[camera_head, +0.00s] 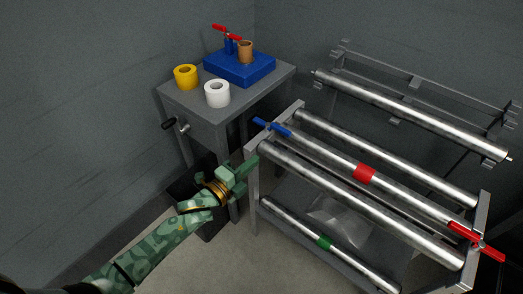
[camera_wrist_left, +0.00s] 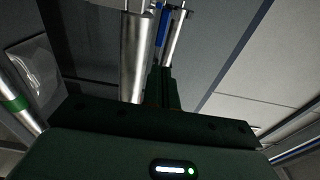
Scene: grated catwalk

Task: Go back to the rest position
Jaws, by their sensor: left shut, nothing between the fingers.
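My left gripper (camera_head: 247,165) is shut and empty in the head view. My green camouflage-patterned left arm reaches in from the lower left. The fingertips are close to the left end of the metal roller rack (camera_head: 253,203), beside the grey table; I cannot tell whether they touch the rack. In the left wrist view the dark gripper (camera_wrist_left: 160,75) points towards metal rollers and a blue handle (camera_wrist_left: 163,28). My right gripper shows in neither view.
The rack's rollers carry a blue handle (camera_head: 272,127), red band (camera_head: 364,174), red handle (camera_head: 475,240) and green band (camera_head: 324,242). Bare floor shows at bottom centre.

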